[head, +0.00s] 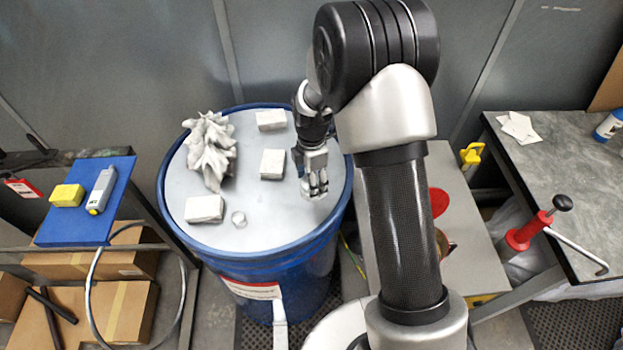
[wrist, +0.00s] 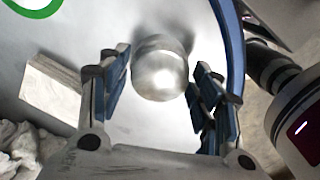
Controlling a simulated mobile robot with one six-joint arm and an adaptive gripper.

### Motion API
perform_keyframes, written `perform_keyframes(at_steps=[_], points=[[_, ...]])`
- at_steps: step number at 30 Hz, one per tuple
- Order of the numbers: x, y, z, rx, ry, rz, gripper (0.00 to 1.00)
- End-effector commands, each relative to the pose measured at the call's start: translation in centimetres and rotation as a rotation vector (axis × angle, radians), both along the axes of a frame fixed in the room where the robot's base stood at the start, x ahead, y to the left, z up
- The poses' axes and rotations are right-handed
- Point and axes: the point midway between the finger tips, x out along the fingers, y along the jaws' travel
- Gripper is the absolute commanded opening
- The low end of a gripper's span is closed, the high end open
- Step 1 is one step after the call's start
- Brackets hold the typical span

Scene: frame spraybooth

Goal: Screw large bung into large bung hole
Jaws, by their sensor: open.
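A round silvery metal bung (wrist: 160,70) stands between the two fingers of my gripper (wrist: 161,88) in the wrist view. Narrow gaps show on both sides, so the fingers are around it but not closed on it. In the head view my gripper (head: 314,186) points down at the right part of the grey lid (head: 245,165) of a blue drum. The bung is mostly hidden by the fingers there. Whether it sits in a hole or how deep, I cannot tell.
Several whitish blocks (head: 204,209) and a crumpled grey cloth (head: 210,150) lie on the lid. The drum's raised blue rim (wrist: 230,45) passes close on the right in the wrist view. A green ring (wrist: 34,6) shows at its upper left.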

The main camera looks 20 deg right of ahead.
Motion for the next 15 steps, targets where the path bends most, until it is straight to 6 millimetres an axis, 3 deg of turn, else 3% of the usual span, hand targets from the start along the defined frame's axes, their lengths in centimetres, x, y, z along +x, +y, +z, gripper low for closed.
perform_keyframes(at_steps=[13, 15], points=[[0.00, 0.00, 0.00, 0.000, 0.000, -0.003, 0.30], [0.00, 0.00, -0.01, 0.000, 0.000, -0.009, 0.29]])
